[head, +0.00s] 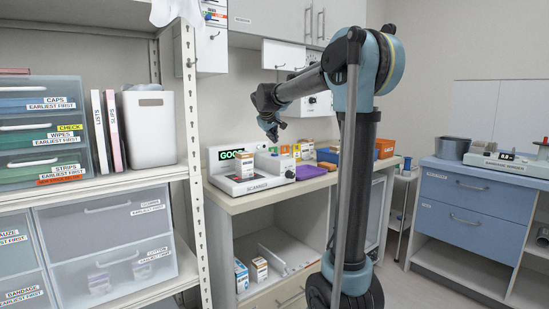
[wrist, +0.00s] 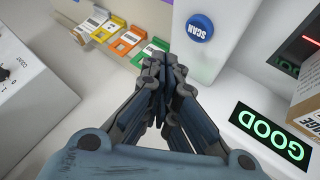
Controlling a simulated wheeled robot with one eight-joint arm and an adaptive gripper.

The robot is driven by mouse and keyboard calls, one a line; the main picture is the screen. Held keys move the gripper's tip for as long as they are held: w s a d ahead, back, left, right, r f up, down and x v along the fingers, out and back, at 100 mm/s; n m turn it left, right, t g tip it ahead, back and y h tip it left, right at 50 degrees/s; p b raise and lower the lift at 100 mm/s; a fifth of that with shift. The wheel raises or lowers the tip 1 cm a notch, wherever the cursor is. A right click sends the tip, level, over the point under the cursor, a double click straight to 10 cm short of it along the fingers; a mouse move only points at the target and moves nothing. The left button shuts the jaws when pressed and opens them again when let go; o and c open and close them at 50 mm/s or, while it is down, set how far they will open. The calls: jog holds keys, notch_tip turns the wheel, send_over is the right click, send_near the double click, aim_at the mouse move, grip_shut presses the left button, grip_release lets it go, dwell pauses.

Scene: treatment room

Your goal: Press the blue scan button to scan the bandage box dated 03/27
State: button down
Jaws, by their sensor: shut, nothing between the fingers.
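The round blue scan button (wrist: 199,27), marked SCAN, sits on a white block at the top of the wrist view. My gripper (wrist: 163,72) is shut and empty, below and left of the button in that view and apart from it. In the head view, my gripper (head: 271,131) hangs above the scanner counter. The scanner (head: 249,185) is white, and its display (head: 231,154) reads GOOD in green, also in the wrist view (wrist: 268,132). A bandage box (wrist: 308,108) stands at the scanner, partly cut off in the wrist view; its date is not readable.
Colored tags (wrist: 128,40) line the counter beside the scan block. A purple tray (head: 308,172) and an orange bin (head: 384,147) stand further right. Several small boxes sit on the lower shelf. A shelf post (head: 191,150) rises left of the counter.

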jog(key=shift+r, duration=0.85)
jog(key=s+d+f+m+g, duration=0.2)
jog(key=s+d+f, duration=0.2)
jog(key=s+f, duration=0.55)
jog(key=s+d+f+m+g+y, duration=0.1)
jog(key=s+d+f, duration=0.4)
jog(key=s, duration=1)
jog(key=s+d+f+m+g, duration=0.2)
jog(key=s+d+f, duration=0.35)
jog(key=s, duration=0.75)
jog(key=s+a+f+m+g+y, duration=0.1)
jog(key=s+a+f, duration=0.1)
jog(key=s+f, duration=1.1)
jog(key=shift+f+g, duration=0.4)
jog(key=shift+f, duration=0.05)
jog(key=shift+w, duration=0.1)
jog(key=shift+w+f, duration=0.2)
jog(key=shift+w, duration=0.25)
